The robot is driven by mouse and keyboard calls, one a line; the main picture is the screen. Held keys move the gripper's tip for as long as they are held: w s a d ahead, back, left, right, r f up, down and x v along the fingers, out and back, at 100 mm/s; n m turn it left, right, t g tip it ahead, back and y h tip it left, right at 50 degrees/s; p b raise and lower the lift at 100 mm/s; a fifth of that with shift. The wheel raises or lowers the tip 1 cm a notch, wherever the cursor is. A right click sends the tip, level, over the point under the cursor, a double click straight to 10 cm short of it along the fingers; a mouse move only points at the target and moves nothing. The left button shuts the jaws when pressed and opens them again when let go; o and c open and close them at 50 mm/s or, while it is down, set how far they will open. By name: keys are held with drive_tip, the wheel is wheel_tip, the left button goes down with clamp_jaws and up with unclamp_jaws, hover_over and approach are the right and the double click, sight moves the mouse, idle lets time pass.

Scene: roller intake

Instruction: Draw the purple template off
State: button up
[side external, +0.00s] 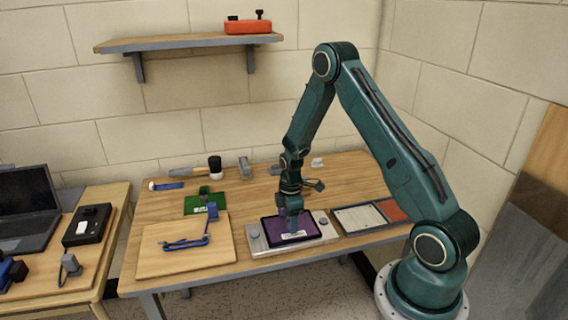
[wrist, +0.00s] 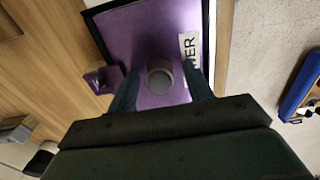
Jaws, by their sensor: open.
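The purple template (side external: 275,230) lies flat in a dark frame on a light grey plate (side external: 256,246) near the table's front edge. In the wrist view the template (wrist: 135,35) fills the middle, with a white label ending in "VER" on it. A round grey knob (wrist: 160,81) stands on the template. My gripper (side external: 291,222) is low over the template, pointing down. In the wrist view my gripper (wrist: 160,88) is open, one finger on each side of the knob. I cannot tell whether the fingers touch it. A purple tab (wrist: 103,80) projects at the template's left edge.
A wooden board (side external: 180,260) with a blue clamp-like tool (side external: 187,242) lies left of the plate. A green board (side external: 205,203) is behind it. A grey-and-red flat panel (side external: 360,218) lies to the right. Several small tools line the table's back.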

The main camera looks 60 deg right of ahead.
drive_tip(key=shift+c, duration=0.4)
drive_tip(key=c, duration=0.9)
drive_tip(key=shift+r, duration=0.1)
drive_tip(key=shift+r, duration=0.25)
drive_tip(key=shift+r, duration=0.35)
drive_tip(key=shift+r, duration=0.25)
drive_tip(key=shift+r, duration=1.9)
